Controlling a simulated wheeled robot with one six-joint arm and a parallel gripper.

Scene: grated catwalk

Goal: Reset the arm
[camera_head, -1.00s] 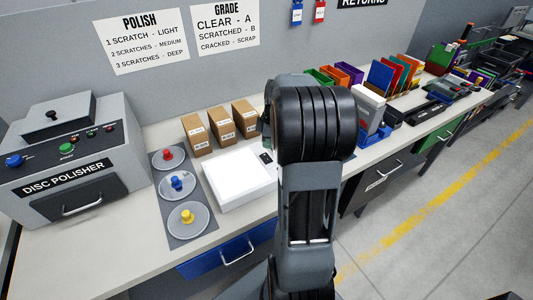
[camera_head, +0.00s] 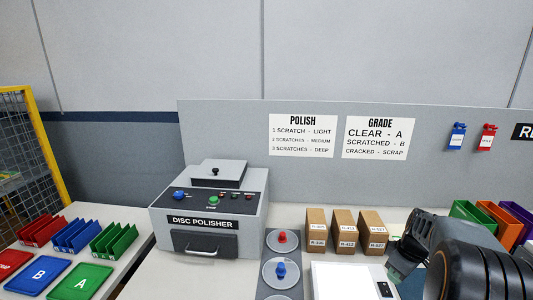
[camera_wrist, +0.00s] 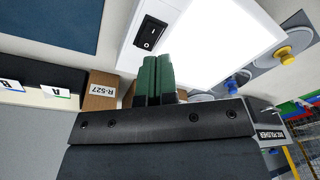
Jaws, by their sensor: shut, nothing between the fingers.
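My gripper shows in the wrist view (camera_wrist: 158,78), its two green fingers pressed together with nothing between them. In that view it points toward the white light panel (camera_wrist: 215,45) and its black switch, and a cardboard box labelled R-527 (camera_wrist: 100,92) lies just left of the fingers. In the head view my arm is at the lower right, in front of the bench. Part of my gripper shows there, right of the cardboard boxes, but its fingertips are hard to make out.
A grey disc polisher (camera_head: 210,215) stands on the bench, with round pads with knobs (camera_head: 282,240) beside it. Cardboard boxes (camera_head: 344,230) stand behind the light panel (camera_head: 345,283). Red, blue and green racks and trays (camera_head: 75,235) are at left. Coloured bins (camera_head: 478,215) are at right.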

